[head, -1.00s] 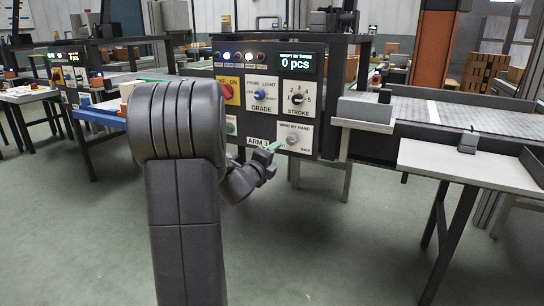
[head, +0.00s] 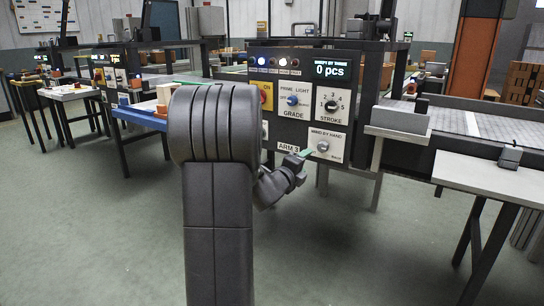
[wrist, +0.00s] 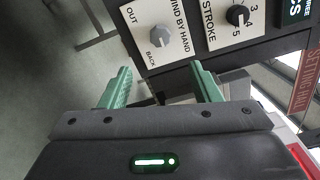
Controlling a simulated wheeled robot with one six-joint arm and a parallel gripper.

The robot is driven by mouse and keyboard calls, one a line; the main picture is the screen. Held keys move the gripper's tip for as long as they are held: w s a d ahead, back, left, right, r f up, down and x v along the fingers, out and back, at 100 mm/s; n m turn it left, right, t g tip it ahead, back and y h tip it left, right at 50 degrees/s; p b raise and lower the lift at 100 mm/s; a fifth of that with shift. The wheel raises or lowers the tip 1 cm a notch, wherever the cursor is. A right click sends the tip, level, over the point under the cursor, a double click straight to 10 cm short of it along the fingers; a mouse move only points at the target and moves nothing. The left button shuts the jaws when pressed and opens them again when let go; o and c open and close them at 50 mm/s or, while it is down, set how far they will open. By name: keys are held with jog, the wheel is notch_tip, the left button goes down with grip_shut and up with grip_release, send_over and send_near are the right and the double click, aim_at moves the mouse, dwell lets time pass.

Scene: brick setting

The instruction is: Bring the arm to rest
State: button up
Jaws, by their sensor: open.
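My gripper (head: 304,154) is small in the head view, held in front of the lower part of a dark control panel marked ARM 3 (head: 288,148). The fingers look apart from the knob. The STROKE knob (wrist: 238,15) is up and to the right of it.
The panel's display (head: 334,70) reads 0 pcs. A pale side table (head: 490,176) stands at the right, beside a conveyor (head: 470,122). A blue-edged table (head: 140,118) is at the left. The grey floor (head: 90,230) in front is clear.

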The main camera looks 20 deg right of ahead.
aim_at(322, 148)
jog(key=b+x, duration=0.1)
jog(key=x, duration=1.2)
jog(key=shift+w+d, duration=0.25)
jog(key=shift+w, duration=0.05)
jog(key=shift+s+a, duration=0.1)
jog(key=shift+a, duration=0.05)
